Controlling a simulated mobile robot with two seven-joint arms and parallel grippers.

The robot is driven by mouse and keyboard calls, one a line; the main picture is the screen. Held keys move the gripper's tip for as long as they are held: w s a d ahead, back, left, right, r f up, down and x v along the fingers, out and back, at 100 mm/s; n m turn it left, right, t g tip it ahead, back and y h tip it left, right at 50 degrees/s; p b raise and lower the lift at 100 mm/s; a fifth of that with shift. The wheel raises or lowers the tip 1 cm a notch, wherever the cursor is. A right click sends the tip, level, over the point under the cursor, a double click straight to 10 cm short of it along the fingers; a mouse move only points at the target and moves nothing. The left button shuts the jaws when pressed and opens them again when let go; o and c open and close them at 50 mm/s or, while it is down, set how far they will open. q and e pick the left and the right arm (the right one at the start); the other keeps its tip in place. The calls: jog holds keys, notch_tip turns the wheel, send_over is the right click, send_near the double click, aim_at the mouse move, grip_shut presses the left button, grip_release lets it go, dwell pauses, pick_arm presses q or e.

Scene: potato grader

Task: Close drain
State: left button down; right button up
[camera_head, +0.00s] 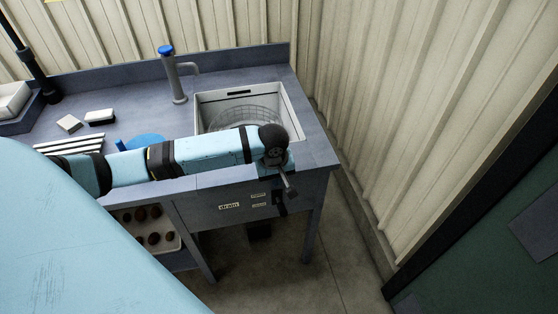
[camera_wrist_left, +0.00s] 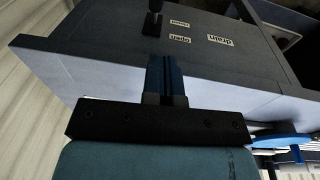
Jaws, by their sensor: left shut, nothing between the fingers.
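The drain label (camera_head: 229,206) is on the front panel of the grey bench (camera_head: 215,214), below the sink (camera_head: 292,116). Two smaller labels (camera_head: 258,200) are to its right. In the left wrist view the drain label (camera_wrist_left: 220,40) appears upside down, with the smaller labels beside it. A black drain lever (camera_wrist_left: 153,22) stands out from the panel by these labels. My left gripper (camera_wrist_left: 166,68) is shut and empty, with its fingertips close to the lever. In the head view the left gripper (camera_head: 288,187) is at the bench's front edge. I cannot tell whether it touches the lever. My right gripper is not visible.
A wire basket (camera_head: 246,115) is in the sink. A blue-topped tap (camera_head: 173,72) stands behind it to the left. A tray of potatoes (camera_head: 126,217) is under the bench. Corrugated walls (camera_head: 400,90) stand behind and to the right. Floor (camera_head: 335,275) is clear to the right.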

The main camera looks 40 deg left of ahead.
pick_arm(q)
send_over(282, 209)
jog(key=a, duration=0.2)
notch_tip(282, 209, down, 9)
jog(key=shift+s+d+f, duration=0.1)
jog(key=shift+d+f, duration=0.65)
jog(key=shift+f, duration=0.2)
jog(key=shift+s+d+f+p, duration=0.15)
jog(key=shift+d+f+p, duration=0.15)
jog(key=shift+f, duration=0.35)
jog(key=shift+d+f, duration=0.1)
jog(key=shift+f, duration=0.05)
